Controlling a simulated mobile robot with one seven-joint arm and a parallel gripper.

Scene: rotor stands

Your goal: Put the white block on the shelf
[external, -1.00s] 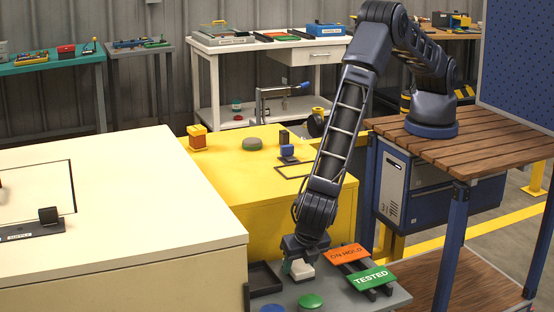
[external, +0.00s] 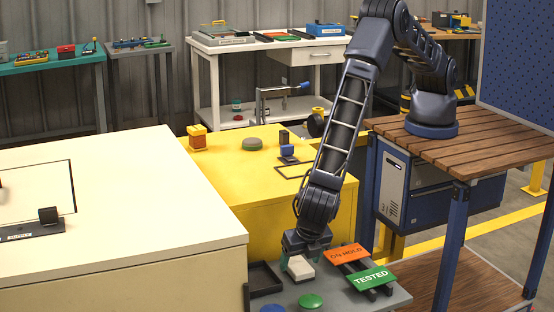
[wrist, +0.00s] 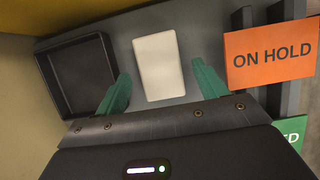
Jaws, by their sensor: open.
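The white block (external: 300,268) lies on a grey surface (external: 340,297) beside the orange ON HOLD sign; the wrist view also shows the block (wrist: 160,65). My gripper (external: 302,256) is just above and behind the block. In the wrist view, its green fingers (wrist: 158,88) are open, one on each side of the block's near end, with gaps on both sides. I cannot tell which surface is the shelf.
A black tray (wrist: 106,78) is left of the block. The ON HOLD sign (external: 347,253) and green TESTED sign (external: 371,279) are to the right. Green (external: 311,301) and blue (external: 272,308) discs are in front. A yellow cabinet (external: 240,185) stands behind.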

